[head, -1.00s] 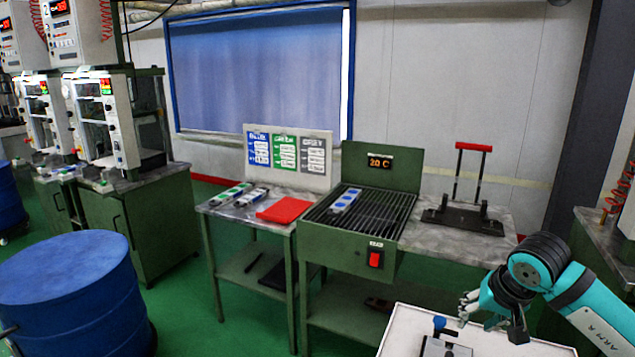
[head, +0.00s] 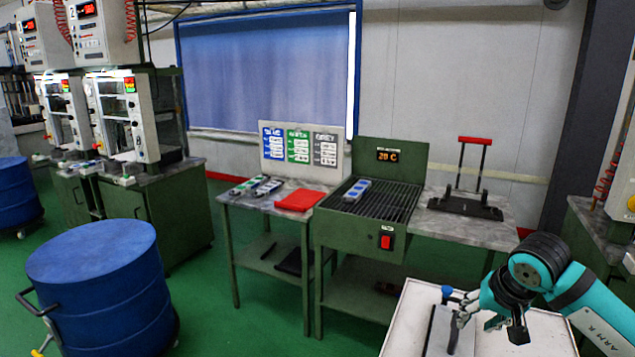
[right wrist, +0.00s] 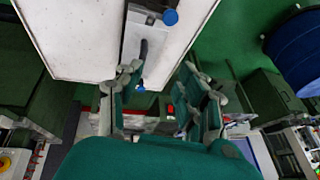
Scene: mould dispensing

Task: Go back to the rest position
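My right gripper (head: 476,324) is in the lower right of the head view, above a white-topped surface (head: 402,335). The blue knob also shows in the right wrist view (right wrist: 170,17). My left gripper is not in view.
A green grill (head: 395,201) reads 28 C and carries a blue-spotted mould (head: 357,190). Beside it are a red mat (head: 300,200) and a black stand with a red handle (head: 475,141). A blue drum (head: 95,290) stands left. Green floor between is open.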

